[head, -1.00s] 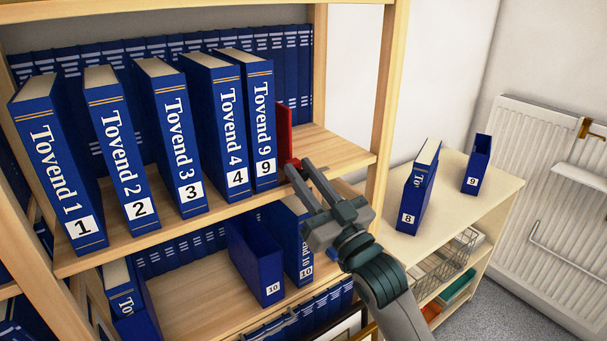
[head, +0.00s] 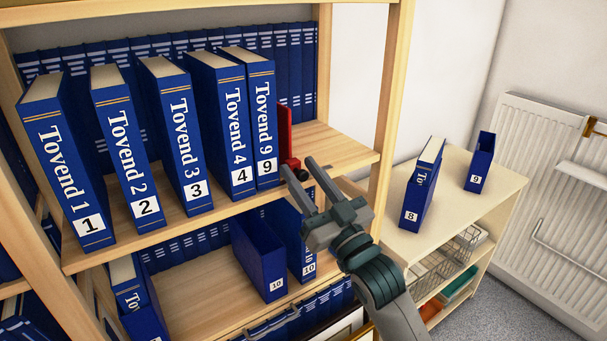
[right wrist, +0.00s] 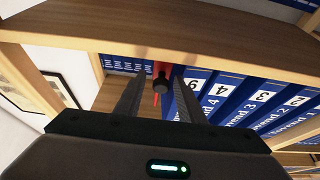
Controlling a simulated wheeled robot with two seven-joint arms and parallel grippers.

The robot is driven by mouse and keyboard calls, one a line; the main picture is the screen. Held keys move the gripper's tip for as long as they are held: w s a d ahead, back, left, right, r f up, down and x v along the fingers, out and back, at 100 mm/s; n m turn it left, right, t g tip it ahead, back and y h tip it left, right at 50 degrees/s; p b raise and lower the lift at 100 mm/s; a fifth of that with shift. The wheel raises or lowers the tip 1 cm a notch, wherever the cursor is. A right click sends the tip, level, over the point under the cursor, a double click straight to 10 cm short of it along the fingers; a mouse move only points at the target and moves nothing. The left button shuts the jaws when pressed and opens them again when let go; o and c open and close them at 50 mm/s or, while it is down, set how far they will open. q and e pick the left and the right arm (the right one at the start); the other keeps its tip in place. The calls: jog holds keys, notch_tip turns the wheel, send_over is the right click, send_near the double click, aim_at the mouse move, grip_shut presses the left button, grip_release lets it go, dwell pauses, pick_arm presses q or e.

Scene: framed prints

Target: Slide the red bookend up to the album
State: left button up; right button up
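The red bookend (head: 285,130) stands upright on the upper shelf, just right of the blue album Tovend 9 (head: 264,125). A narrow gap seems to separate them. A dark knob (head: 303,175) sticks out at the bookend's front. My right gripper (head: 299,167) is open, its fingertips near the knob. In the right wrist view the knob (right wrist: 160,83) shows between the open fingers (right wrist: 157,84), with space on both sides; the red bookend (right wrist: 163,70) is partly hidden behind it. My left gripper is not in view.
Albums 1 (head: 62,165), 2 (head: 125,150), 3 (head: 182,140) and 4 (head: 226,130) stand left of album 9. Bare shelf (head: 338,150) and a wooden upright (head: 388,95) lie to the right. Blue slipcases (head: 258,258) stand below; a low cabinet (head: 455,200) is at right.

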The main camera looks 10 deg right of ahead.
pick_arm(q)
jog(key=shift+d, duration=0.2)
pick_arm(e)
jog(key=shift+s+d+f, duration=0.2)
jog(key=shift+s+f, duration=0.1)
jog(key=shift+s, duration=0.15)
jog(key=b+v, duration=0.1)
jog(key=v, duration=0.4)
jog(key=shift+s+f+b, duration=0.1)
jog(key=shift+f+b, duration=0.05)
jog(key=shift+b, duration=0.25)
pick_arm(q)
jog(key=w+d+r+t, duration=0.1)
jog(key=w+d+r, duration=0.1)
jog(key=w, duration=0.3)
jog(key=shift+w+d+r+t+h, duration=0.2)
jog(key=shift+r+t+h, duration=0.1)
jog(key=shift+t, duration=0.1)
pick_arm(e)
jog(key=v, duration=1.1)
jog(key=shift+d, duration=0.1)
